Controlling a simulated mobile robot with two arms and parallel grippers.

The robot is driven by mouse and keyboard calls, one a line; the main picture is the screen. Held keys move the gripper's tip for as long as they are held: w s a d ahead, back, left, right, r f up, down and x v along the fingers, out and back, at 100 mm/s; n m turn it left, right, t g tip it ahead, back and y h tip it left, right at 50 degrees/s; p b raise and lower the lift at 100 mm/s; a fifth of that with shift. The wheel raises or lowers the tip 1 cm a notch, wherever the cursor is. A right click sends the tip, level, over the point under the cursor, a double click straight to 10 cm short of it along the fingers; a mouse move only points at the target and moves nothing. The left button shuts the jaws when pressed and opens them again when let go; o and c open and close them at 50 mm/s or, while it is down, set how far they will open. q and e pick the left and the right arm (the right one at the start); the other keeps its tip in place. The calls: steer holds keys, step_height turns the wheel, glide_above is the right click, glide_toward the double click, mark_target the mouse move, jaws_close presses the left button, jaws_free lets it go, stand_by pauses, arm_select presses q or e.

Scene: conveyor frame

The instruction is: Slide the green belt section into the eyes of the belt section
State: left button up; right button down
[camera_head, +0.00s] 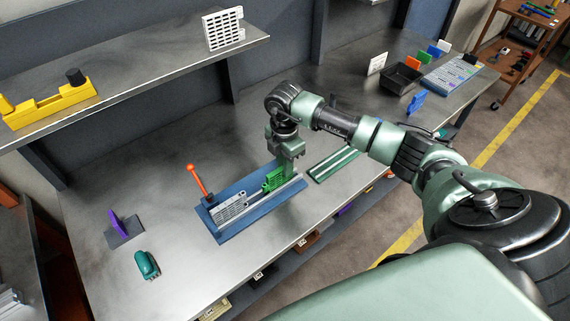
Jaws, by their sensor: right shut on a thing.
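The green belt section (273,180) is at the right part of the blue conveyor frame (232,235), between its rails. My right gripper (284,172) is shut on it from above, and the fingers hide part of it. The light grey belt section (229,209) lies in the left part of the same frame. A short gap seems to lie between the two sections; whether their eyes touch is too small to tell. My left gripper is not in view.
An orange-handled lever (196,179) stands at the frame's back left. A green railed strip (333,163) lies to the right. A teal object (147,265) and a purple upright piece (119,223) are at the left. A shelf (140,69) overhangs the back. Bare table lies around the frame.

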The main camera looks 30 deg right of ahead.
mark_target(268, 176)
steer(key=shift+s+a+p, duration=0.2)
steer(key=shift+a+p, duration=0.5)
steer(key=shift+a, duration=2.25)
steer(key=shift+s+a, duration=0.1)
steer(key=shift+a, duration=0.7)
steer(key=c, duration=1.3)
jaws_free()
steer(key=shift+c, duration=0.2)
steer(key=shift+d, duration=0.2)
